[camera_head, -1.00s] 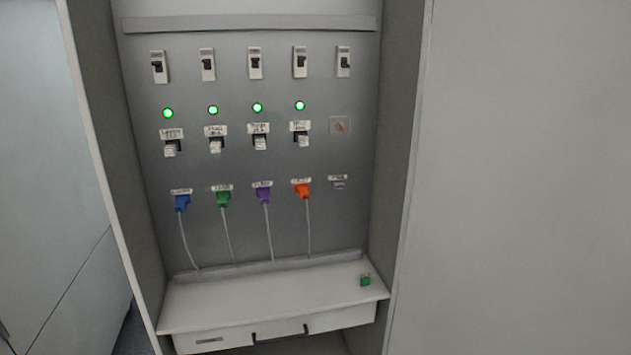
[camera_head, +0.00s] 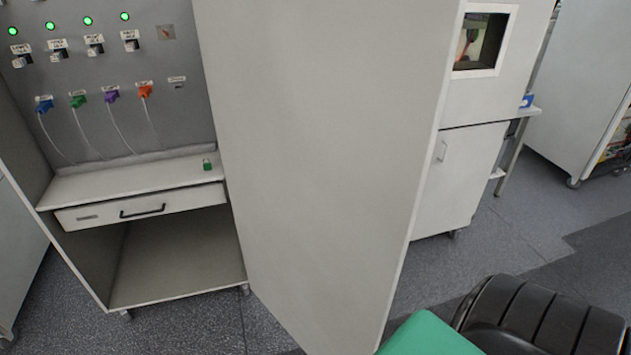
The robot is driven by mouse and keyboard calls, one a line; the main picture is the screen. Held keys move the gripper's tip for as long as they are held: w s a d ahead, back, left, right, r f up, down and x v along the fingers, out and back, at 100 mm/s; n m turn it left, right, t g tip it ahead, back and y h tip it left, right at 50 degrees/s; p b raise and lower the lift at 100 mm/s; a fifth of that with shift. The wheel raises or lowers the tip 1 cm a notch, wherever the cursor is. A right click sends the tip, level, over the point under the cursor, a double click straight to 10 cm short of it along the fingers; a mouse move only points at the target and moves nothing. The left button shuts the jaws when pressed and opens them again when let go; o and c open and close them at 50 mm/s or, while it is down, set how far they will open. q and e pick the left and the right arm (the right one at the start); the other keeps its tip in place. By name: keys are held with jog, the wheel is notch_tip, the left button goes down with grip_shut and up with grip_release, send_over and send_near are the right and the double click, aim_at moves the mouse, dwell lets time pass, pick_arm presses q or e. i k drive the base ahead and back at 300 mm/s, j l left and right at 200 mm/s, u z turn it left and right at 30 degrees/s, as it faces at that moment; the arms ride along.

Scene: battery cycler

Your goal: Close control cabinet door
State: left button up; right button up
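The control cabinet (camera_head: 178,268) stands open at the left. Its inside shows a grey back panel with green lights, switches and colored plugs. Its door (camera_head: 320,150) is a large plain light-grey panel, hinged at the cabinet's right side and swung open toward me. The door's free edge (camera_head: 423,170) is on the right. No handle shows on the side of the door facing me. Neither of my grippers is in view.
A shelf (camera_head: 130,178) with a small green item (camera_head: 207,164) and a handled drawer (camera_head: 140,208) is inside the cabinet. Right of the door are a grey cabinet with a window (camera_head: 458,185), a black ribbed object (camera_head: 540,320) and a green surface (camera_head: 430,336). Grey floor (camera_head: 510,240) lies between.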

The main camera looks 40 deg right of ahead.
aim_at(327, 114)
jog(key=k+l+u, duration=0.1)
jog(key=l, duration=0.3)
jog(key=k+l+u, duration=0.1)
jog(key=l, duration=0.3)
jog(key=k+l+u, duration=0.1)
jog(key=l, duration=0.3)
jog(key=k+l, duration=0.1)
jog(key=l, duration=0.3)
jog(key=k+l+u, duration=0.15)
jog(key=l, duration=0.2)
jog(key=k+l+u, duration=0.1)
jog(key=l, duration=0.3)
jog(key=k+l+u, duration=0.15)
jog(key=l, duration=1.15)
jog(key=i+l, duration=0.05)
